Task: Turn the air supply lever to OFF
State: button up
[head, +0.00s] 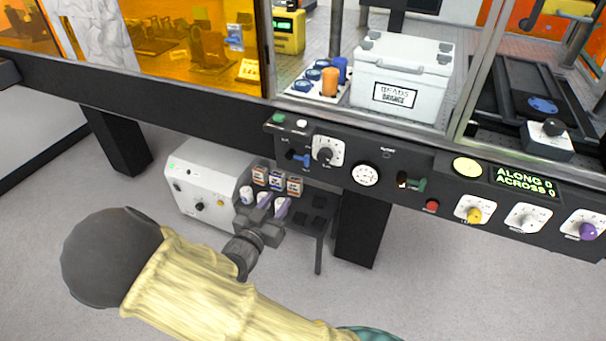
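A black control panel (340,160) runs along the front edge of the bench. It carries a blue lever (298,158) on its left part and a green lever (411,183) right of a round gauge (365,174). The small labels are unreadable, so I cannot tell which lever is the air supply or how its positions are marked. My gripper (273,206) shows below and left of the blue lever in the picture, apart from both levers. Its two pale purple fingers stand apart with a gap, and nothing shows between them.
A white cabinet (205,185) and a low dark table (315,225) with small boxes (277,182) stand behind my gripper under the bench. A dark bench leg (362,230) is to the right. Knobs (473,211) and a red button (432,206) line the right panel.

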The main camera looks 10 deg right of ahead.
aim_at(306, 158)
jog(key=shift+s+a+r+t, duration=0.1)
jog(key=shift+s+r+t, duration=0.1)
jog(key=shift+t, duration=0.1)
jog(key=b+x, duration=0.1)
jog(key=x, duration=1.6)
jog(key=shift+w+d+r, duration=0.1)
jog(key=shift+d, duration=0.25)
jog(key=shift+a, duration=0.1)
grip_shut()
